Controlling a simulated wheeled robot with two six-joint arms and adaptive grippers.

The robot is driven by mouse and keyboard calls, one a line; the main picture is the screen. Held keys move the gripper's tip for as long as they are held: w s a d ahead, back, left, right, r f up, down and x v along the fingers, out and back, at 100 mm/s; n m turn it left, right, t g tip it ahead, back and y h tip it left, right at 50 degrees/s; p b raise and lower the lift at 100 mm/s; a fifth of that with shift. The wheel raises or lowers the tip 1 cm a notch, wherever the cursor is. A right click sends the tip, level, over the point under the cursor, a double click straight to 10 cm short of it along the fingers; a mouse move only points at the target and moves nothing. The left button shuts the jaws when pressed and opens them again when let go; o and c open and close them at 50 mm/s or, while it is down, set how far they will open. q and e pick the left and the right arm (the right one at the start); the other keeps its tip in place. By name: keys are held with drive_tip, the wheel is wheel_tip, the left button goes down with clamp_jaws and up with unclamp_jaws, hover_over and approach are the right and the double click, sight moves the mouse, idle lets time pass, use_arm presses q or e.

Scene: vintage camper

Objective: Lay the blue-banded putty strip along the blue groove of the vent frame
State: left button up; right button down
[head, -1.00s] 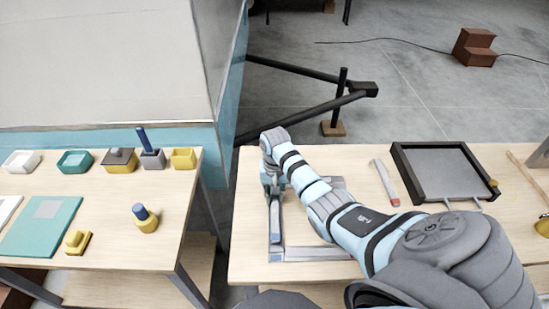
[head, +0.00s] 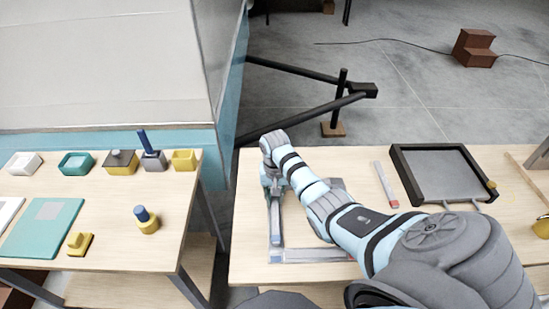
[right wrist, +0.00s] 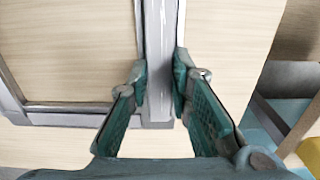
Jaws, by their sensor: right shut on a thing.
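The vent frame (head: 310,255) lies on the right table, partly hidden by my right arm. Its left and near sides show, with a bluish patch at the near left corner. My right gripper (head: 273,188) is over the frame's left side. In the right wrist view my right gripper (right wrist: 160,80) is shut on a long grey strip (right wrist: 159,40) that runs along that side. A blue end of this putty strip (head: 276,238) shows in the head view. Whether it is seated in the groove, I cannot tell. My left gripper is out of view.
Another strip with a red end (head: 385,183) lies right of my arm, beside a black-rimmed tray (head: 408,178). The left table (head: 120,225) holds small containers and a teal board (head: 40,230). A gap separates the tables.

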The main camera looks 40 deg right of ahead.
drive_tip(key=shift+f+b, duration=0.3)
drive_tip(key=shift+f, duration=0.2)
idle(0.3)
drive_tip(key=c, duration=1.4)
unclamp_jaws()
drive_tip(key=shift+o, duration=0.2)
